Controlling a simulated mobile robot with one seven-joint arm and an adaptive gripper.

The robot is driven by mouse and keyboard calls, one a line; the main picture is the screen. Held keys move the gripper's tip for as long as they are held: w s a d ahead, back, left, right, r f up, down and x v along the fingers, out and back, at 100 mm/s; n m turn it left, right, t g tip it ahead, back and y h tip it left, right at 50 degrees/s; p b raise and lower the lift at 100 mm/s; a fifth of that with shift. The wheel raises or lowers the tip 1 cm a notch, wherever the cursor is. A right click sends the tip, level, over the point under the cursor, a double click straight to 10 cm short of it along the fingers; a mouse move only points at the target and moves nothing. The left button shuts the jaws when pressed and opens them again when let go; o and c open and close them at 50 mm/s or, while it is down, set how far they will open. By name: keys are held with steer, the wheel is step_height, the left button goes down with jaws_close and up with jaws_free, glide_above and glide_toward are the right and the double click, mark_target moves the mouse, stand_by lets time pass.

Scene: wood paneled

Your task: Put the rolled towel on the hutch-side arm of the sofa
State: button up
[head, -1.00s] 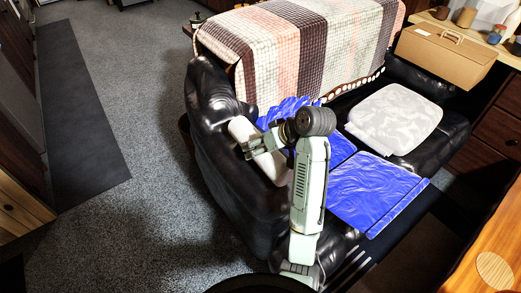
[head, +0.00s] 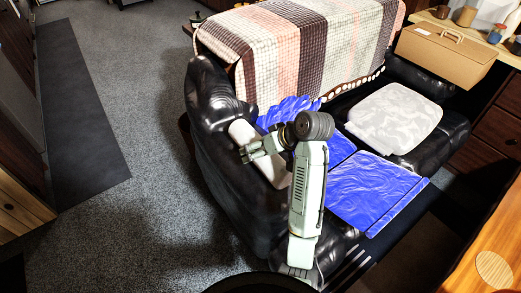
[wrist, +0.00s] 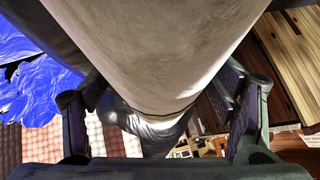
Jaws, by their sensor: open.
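The rolled towel, a pale cylinder (head: 274,170), lies along the top of the left arm (head: 222,147) of the black leather sofa. My gripper (head: 246,154) is over the towel's middle and hides part of it. In the wrist view the towel (wrist: 160,45) is very large and runs between the spread fingers of my gripper (wrist: 165,112). The fingers are open, one on each side of it; whether either touches it I cannot tell. The sofa's right arm (head: 418,78) is at the back right, near a wooden drawer unit.
Blue crumpled covers (head: 375,192) and a grey patterned cushion (head: 396,115) lie on the seat. A striped blanket (head: 300,45) drapes the sofa back. A brown case (head: 446,55) stands at the upper right.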

steer(key=shift+r, duration=0.15)
steer(key=p+v, duration=0.2)
steer(key=v, duration=1)
